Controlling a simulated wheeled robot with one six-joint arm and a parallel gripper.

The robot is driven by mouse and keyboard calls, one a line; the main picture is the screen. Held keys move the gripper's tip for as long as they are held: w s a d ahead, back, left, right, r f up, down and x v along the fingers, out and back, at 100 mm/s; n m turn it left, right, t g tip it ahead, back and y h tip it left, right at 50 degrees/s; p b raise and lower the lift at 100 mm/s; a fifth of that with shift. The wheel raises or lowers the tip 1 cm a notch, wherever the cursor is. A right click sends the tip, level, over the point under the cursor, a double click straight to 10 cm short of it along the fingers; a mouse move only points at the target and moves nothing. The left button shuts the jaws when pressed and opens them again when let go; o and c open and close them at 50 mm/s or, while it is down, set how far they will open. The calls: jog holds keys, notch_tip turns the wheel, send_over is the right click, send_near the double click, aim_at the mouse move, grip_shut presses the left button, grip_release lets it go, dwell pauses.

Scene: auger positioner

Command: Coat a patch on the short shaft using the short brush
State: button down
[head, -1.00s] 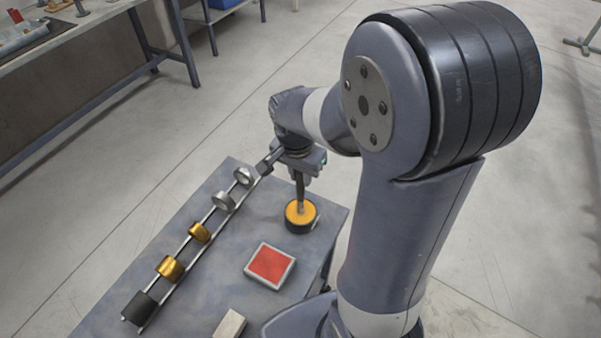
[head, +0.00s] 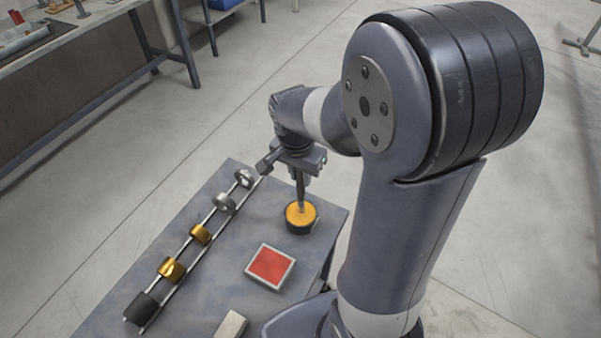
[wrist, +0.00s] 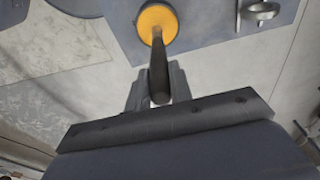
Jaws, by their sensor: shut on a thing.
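My gripper (head: 304,172) is shut on the dark handle of a brush (head: 300,192) and holds it upright over a black pot (head: 300,228) with an orange-yellow filling. The brush's lower end reaches the filling; whether it dips in or only touches cannot be told. In the wrist view, the dark handle (wrist: 158,75) runs from between my fingers to the orange disc of the pot (wrist: 158,22). A two-rod rail (head: 185,252) carries a black cylinder (head: 142,308), two gold cylinders (head: 172,270) and two silver rings (head: 223,204). I cannot tell which part is the short shaft.
A red-topped square tray (head: 270,266) lies between the rail and my column. A pale block (head: 230,325) lies at the near table edge. The grey table (head: 235,235) is bare between rail and pot. Another bench (head: 60,55) stands at the back left.

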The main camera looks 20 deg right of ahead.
jog(key=shift+r+p, duration=2.15)
jog(key=shift+r, duration=0.85)
